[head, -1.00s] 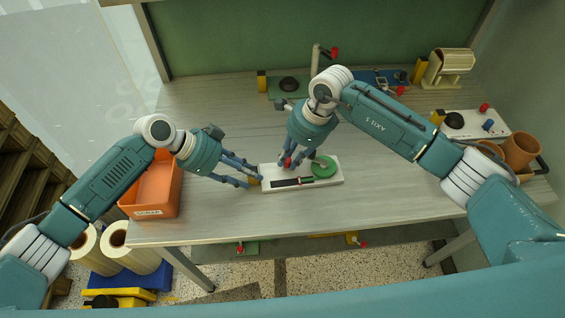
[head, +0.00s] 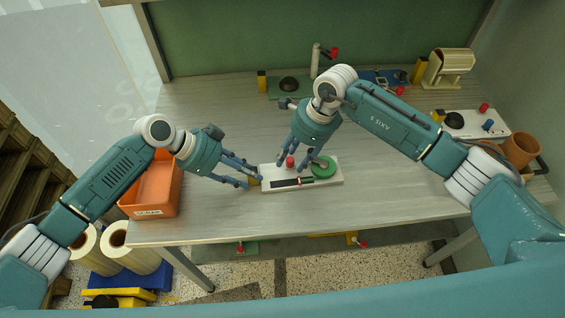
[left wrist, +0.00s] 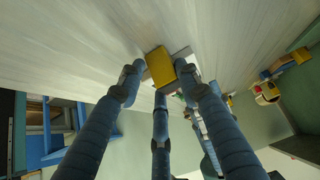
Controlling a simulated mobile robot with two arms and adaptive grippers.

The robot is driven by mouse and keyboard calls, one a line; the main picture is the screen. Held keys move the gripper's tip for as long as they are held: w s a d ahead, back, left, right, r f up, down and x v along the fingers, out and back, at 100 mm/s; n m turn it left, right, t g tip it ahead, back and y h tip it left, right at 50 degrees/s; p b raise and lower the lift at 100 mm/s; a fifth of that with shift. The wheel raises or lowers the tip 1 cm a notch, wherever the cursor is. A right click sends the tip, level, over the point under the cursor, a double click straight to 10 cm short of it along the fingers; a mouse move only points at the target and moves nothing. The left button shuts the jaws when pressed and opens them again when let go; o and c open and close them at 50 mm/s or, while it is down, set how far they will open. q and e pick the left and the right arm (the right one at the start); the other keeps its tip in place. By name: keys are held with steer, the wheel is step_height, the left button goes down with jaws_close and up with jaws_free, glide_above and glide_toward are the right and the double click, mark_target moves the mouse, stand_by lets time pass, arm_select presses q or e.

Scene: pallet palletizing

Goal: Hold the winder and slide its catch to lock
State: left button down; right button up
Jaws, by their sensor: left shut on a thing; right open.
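The winder is a white base (head: 334,181) near the table's front middle. It has a green disc (head: 324,172), a red knob (head: 290,162) and a dark slot (head: 284,183) with a small green part at its right end. A yellow block (head: 255,181) is at its left end; it also shows in the left wrist view (left wrist: 160,66). My left gripper (head: 254,180) is shut on the yellow block. My right gripper (head: 297,169) is open above the base, its fingers spread about the red knob and the disc. I cannot tell whether they touch either.
An orange scrap bin (head: 155,190) stands at the table's left edge. At the back are a green base with a post (head: 316,62) and a cream roll stand (head: 449,68). A white panel (head: 472,125) and brown cups (head: 520,149) are at right. The left back table is clear.

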steer(key=v, duration=1.2)
arm_select(q)
steer(key=c, duration=1.1)
jaws_free()
arm_select(e)
steer(key=shift+w, duration=0.1)
arm_select(q)
steer(key=shift+a, duration=0.1)
steer(key=v, duration=1.1)
steer(key=shift+a+r, duration=0.2)
steer(key=shift+r, duration=0.15)
